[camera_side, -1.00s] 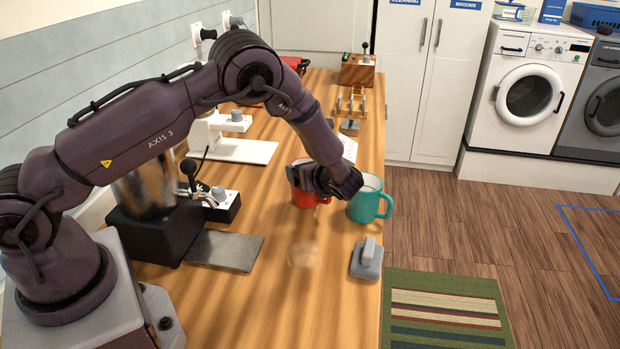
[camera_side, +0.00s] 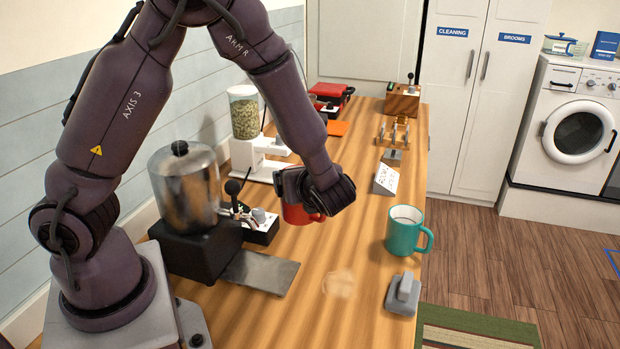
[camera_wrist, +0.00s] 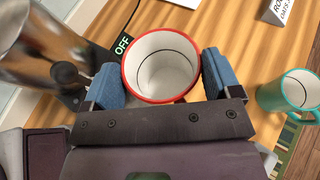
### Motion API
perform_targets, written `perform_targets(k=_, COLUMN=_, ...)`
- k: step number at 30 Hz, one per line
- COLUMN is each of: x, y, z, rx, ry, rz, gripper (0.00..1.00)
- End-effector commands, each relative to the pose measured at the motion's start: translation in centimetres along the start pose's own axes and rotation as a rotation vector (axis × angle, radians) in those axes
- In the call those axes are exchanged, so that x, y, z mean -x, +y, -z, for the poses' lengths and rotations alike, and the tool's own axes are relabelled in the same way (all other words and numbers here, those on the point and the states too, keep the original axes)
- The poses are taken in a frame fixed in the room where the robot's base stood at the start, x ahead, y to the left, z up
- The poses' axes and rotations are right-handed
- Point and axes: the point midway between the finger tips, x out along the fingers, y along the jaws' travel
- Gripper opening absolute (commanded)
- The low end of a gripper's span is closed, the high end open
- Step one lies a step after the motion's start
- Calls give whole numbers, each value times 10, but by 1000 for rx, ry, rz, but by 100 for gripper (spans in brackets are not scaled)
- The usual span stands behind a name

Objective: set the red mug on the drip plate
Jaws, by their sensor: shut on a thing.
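The red mug (camera_side: 297,214) is upright in my gripper (camera_side: 296,190), right of the coffee machine's control box. In the wrist view, the blue-padded fingers of my gripper (camera_wrist: 162,78) press on both sides of the mug (camera_wrist: 163,98), which is empty and white inside. My gripper hides much of the mug in the side view; its height above the counter is hard to judge. The drip plate (camera_side: 262,273), a flat dark grey sheet, lies bare in front of the black machine base, nearer the camera than the mug. The wrist view does not clearly show the plate.
A teal mug (camera_side: 405,232) stands right of my gripper, with a grey tamper-like block (camera_side: 402,294) nearer the camera. The steel tank (camera_side: 188,195) and lever box (camera_side: 262,228) stand left. A small sign (camera_side: 386,179) stands behind.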

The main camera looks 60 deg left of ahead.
Motion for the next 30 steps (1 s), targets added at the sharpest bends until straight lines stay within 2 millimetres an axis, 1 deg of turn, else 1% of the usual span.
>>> perform_targets(k=5, x=0, y=0, z=0, rx=1, ry=-1, rz=0, gripper=34)
perform_targets(k=6, x=0, y=0, z=0, rx=0, ry=-1, rz=0, gripper=74)
perform_targets(k=8, x=0, y=0, z=0, rx=0, ry=-1, rz=0, gripper=60)
perform_targets(k=9, x=0, y=0, z=0, rx=0, ry=-1, rz=0, gripper=51)
perform_targets(k=10, x=0, y=0, z=0, rx=0, ry=-1, rz=0, gripper=44)
perform_targets(k=11, x=0, y=0, z=0, rx=0, ry=-1, rz=0, gripper=41)
perform_targets(k=14, x=2, y=-2, z=2, rx=-5, ry=-1, rz=9, gripper=41)
perform_targets(k=17, x=12, y=-6, z=18, rx=-25, ry=-2, rz=48, gripper=41)
perform_targets(k=20, x=32, y=-13, z=49, rx=-48, ry=-2, rz=95, gripper=41)
perform_targets(k=21, x=43, y=-14, z=65, rx=-51, ry=-2, rz=102, gripper=41)
perform_targets(k=23, x=60, y=-13, z=89, rx=-52, ry=-2, rz=104, gripper=41)
perform_targets(k=24, x=71, y=-10, z=105, rx=-47, ry=-1, rz=96, gripper=41)
perform_targets(k=27, x=97, y=2, z=140, rx=-32, ry=-1, rz=58, gripper=41)
perform_targets(k=30, x=118, y=19, z=165, rx=-3, ry=-1, rz=-1, gripper=41)
